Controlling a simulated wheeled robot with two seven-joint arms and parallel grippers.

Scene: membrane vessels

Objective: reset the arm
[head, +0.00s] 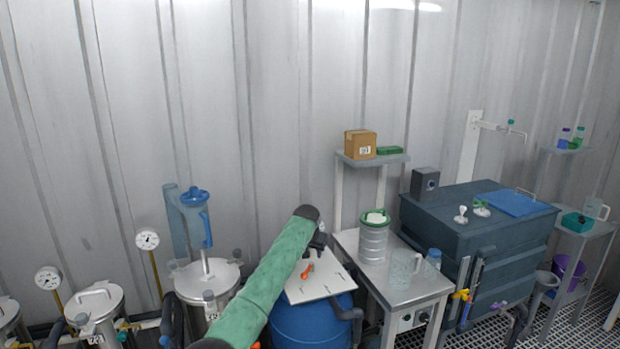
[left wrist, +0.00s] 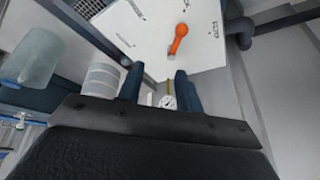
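My left arm, in a green sleeve, reaches up from the bottom middle of the head view. My left gripper (head: 319,241) is at its end, dark and small, above the far part of a white board (head: 318,288). In the left wrist view the two fingers of my left gripper (left wrist: 158,86) stand apart with nothing held between them. An orange handle (head: 307,271) lies on the white board just below the gripper; it also shows in the left wrist view (left wrist: 178,40). My right gripper is in neither view.
The board sits on a blue barrel (head: 310,325). Steel vessels (head: 205,280) with gauges stand left. To the right are a steel table (head: 410,302) with a ribbed canister (head: 374,243) and clear jug (head: 403,268), then a dark tank (head: 470,225).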

